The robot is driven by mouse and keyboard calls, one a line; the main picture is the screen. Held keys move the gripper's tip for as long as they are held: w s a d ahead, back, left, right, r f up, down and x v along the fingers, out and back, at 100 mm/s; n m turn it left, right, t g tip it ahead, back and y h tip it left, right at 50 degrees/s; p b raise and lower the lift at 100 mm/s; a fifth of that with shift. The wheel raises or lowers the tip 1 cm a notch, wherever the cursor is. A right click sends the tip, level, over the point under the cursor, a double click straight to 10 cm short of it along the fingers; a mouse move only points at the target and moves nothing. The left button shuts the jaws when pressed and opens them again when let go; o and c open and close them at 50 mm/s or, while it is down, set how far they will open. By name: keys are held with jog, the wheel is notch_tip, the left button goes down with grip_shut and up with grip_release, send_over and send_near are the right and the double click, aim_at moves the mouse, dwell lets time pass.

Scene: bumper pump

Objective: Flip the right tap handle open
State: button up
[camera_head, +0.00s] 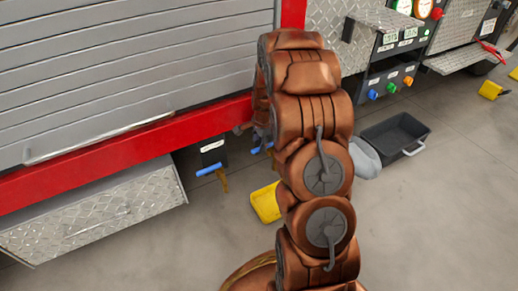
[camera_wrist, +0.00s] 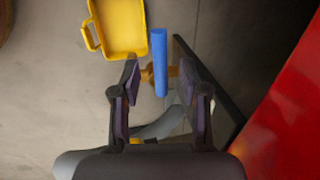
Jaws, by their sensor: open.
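The right tap's blue handle (camera_head: 262,149) shows in the head view beside my arm, below the red bumper, and my arm hides part of this tap. In the wrist view a blue bar handle (camera_wrist: 160,62) on a brass tap body (camera_wrist: 149,76) lies between and just ahead of the fingertips of my gripper (camera_wrist: 157,82). My gripper is open, with a gap visible on both sides of the handle. In the head view my gripper is mostly hidden behind my arm.
The red bumper (camera_head: 120,158) runs above the taps and shows at the right of the wrist view. A yellow container (camera_head: 266,202) lies on the floor near the taps. A black tray (camera_head: 396,137) is right of my arm.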

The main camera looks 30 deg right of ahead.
jog(key=f, duration=0.3)
jog(key=shift+w+f+b, duration=0.15)
jog(key=shift+w+b, duration=0.2)
jog(key=shift+b, duration=0.05)
grip_shut()
dwell(0.3)
